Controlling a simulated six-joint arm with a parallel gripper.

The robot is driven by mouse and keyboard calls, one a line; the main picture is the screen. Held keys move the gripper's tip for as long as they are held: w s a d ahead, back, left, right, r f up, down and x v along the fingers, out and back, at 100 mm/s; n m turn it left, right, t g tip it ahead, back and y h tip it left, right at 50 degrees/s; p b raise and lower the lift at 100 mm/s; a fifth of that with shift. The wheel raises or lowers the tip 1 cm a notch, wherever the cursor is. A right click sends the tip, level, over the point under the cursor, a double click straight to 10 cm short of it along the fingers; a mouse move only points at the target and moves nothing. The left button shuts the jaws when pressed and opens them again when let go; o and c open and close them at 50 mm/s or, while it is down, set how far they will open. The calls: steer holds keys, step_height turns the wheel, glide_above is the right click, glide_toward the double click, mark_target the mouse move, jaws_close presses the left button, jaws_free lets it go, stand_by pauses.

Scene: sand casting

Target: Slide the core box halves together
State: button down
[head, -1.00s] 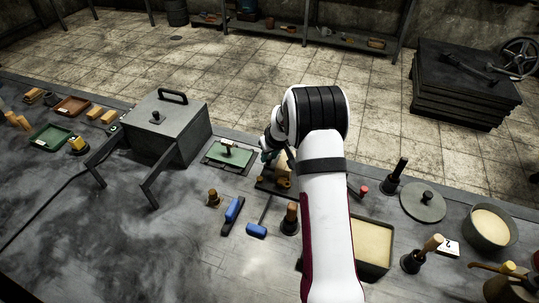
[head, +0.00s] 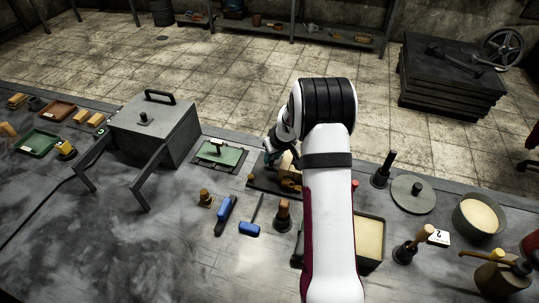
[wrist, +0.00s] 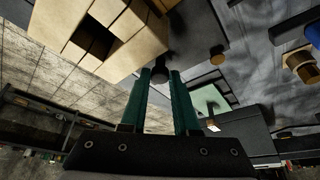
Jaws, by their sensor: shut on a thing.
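The core box (head: 287,163) is pale wood and stands on a dark board (head: 262,186), partly hidden behind my arm in the head view. In the wrist view the core box (wrist: 105,28) fills the upper left, with a dark square opening between its wooden parts. How closely the halves meet is unclear. My gripper (wrist: 160,76) has two green fingers, shut on a dark knob (wrist: 159,73) beside the wood. In the head view my gripper (head: 272,154) is at the left side of the core box.
A green plate (head: 218,155) and a large grey lidded box (head: 157,125) stand to the left. Blue-handled tools (head: 226,214) and wooden-topped rammers (head: 283,215) lie or stand in front. A sand-filled tray (head: 369,240) is to the right, partly behind my arm.

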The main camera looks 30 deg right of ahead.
steer(key=c, duration=0.9)
jaws_free()
steer(key=shift+s+d, duration=0.1)
steer(key=shift+d, duration=0.1)
steer(key=v, duration=1.5)
steer(key=shift+s+r, duration=0.1)
steer(key=shift+r, duration=0.3)
steer(key=s+a+r+m+g+y, duration=0.15)
steer(key=s+a+r, duration=0.25)
steer(key=s+a, duration=0.6)
steer(key=s+a+m+g, duration=0.1)
steer(key=s+a, duration=0.3)
steer(key=s, duration=0.2)
steer(key=s+a+f+m+g, duration=0.1)
steer(key=s+a, duration=0.3)
steer(key=s, duration=0.3)
steer(key=s+a+m+g, duration=0.1)
steer(key=s+a+m, duration=0.1)
steer(key=s+a, duration=0.2)
steer(key=shift+s+f, duration=0.25)
steer(key=shift+s, duration=1)
